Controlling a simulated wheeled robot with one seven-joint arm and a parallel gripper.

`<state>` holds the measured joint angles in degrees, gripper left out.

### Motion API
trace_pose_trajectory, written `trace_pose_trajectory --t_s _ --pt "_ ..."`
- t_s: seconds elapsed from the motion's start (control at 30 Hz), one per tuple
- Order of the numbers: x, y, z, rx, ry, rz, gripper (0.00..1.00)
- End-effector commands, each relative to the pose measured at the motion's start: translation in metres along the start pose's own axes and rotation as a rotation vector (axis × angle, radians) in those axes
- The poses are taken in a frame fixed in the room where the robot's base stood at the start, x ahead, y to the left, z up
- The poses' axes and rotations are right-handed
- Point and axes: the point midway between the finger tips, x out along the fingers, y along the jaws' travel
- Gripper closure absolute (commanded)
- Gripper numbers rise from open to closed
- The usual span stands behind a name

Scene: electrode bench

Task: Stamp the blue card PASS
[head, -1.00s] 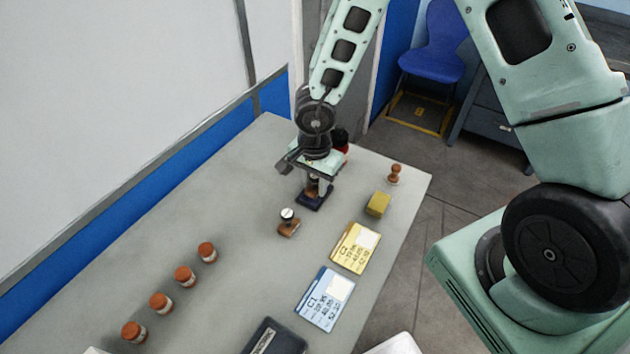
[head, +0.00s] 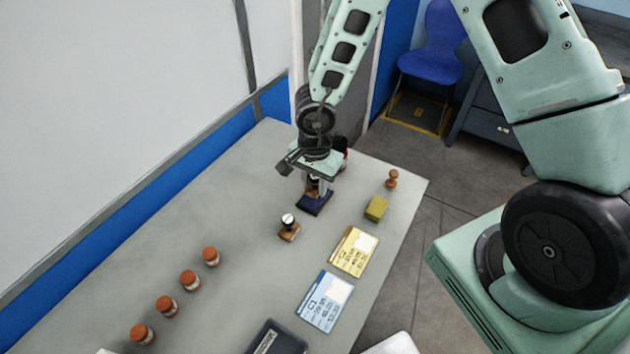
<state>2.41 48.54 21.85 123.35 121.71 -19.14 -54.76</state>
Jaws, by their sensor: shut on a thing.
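The blue card (head: 318,309), printed with C1 and a pale blank panel, lies flat near the table's front right. My gripper (head: 314,184) is shut on a brown wooden stamp (head: 313,190), mostly hidden between the fingers. The held stamp is upright on or just above a dark blue ink pad (head: 316,207); I cannot tell whether they touch. A second stamp (head: 289,230), with a wooden base and a black knob with a white top, stands left of the pad. The wording on either stamp is not readable.
A yellow card (head: 348,258) lies behind the blue one, then a yellow block (head: 376,208) and a small wooden stamp (head: 391,179) near the right edge. Several orange-lidded jars (head: 190,281) line the left. A dark case (head: 275,340) lies at the front. The table's middle (head: 240,275) is clear.

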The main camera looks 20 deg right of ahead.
Motion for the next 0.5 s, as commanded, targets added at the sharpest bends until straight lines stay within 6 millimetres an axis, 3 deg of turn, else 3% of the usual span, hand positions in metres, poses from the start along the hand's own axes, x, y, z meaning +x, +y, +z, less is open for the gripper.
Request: trace_pose_trajectory --t_s 0.5 --pt "-0.036 -0.001 0.000 0.000 0.000 -0.001 0.86"
